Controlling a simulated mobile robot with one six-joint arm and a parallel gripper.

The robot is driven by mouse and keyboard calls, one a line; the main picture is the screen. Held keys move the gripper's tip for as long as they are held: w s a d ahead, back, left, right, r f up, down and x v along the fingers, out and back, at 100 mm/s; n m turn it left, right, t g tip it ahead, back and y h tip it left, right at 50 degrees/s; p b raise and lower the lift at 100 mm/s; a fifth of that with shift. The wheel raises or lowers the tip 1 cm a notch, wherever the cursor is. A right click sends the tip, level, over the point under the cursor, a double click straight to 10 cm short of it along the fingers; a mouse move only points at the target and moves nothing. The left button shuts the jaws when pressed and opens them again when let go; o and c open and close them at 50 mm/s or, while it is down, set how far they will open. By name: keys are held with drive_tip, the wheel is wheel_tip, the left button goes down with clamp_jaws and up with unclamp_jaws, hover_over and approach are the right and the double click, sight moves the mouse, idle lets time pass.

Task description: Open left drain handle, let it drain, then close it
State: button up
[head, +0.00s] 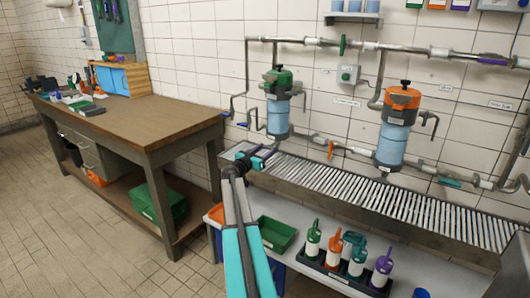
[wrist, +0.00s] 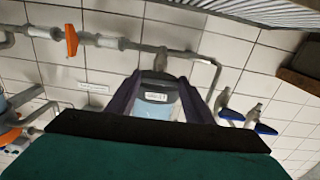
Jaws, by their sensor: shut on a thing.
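The left filter (head: 277,118), a blue bowl under a green top, hangs on the wall pipes. My gripper (head: 258,158) is just below and left of it, with a small blue-teal piece at its tip. In the wrist view, which looks upside down, the two dark purple fingers of my gripper (wrist: 158,82) stand apart. The filter's grey, labelled bottom (wrist: 157,97) shows between them. My gripper is shut on what seems to be the left drain handle; the fingers and palm hide most of the grip. I cannot tell how far the handle is turned, or whether water flows.
An orange handle (head: 331,150) sits on the lower pipe, right of the left filter. The right filter (head: 393,145) has an orange top. A grated trough (head: 380,197) runs below. Bottles (head: 334,250) stand on a low shelf. A workbench (head: 135,122) is at left.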

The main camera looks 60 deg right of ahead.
drive_tip(key=shift+d+n+b, duration=0.2)
drive_tip(key=shift+n+b, duration=0.1)
drive_tip(key=shift+b, duration=0.15)
drive_tip(key=n+b, duration=0.6)
drive_tip(key=n, duration=0.7)
drive_tip(key=shift+r, duration=0.15)
drive_tip(key=n, duration=0.4)
drive_tip(key=shift+n, duration=0.3)
drive_tip(key=o, duration=1)
drive_tip(key=shift+c, duration=0.2)
drive_tip(key=shift+o, duration=0.5)
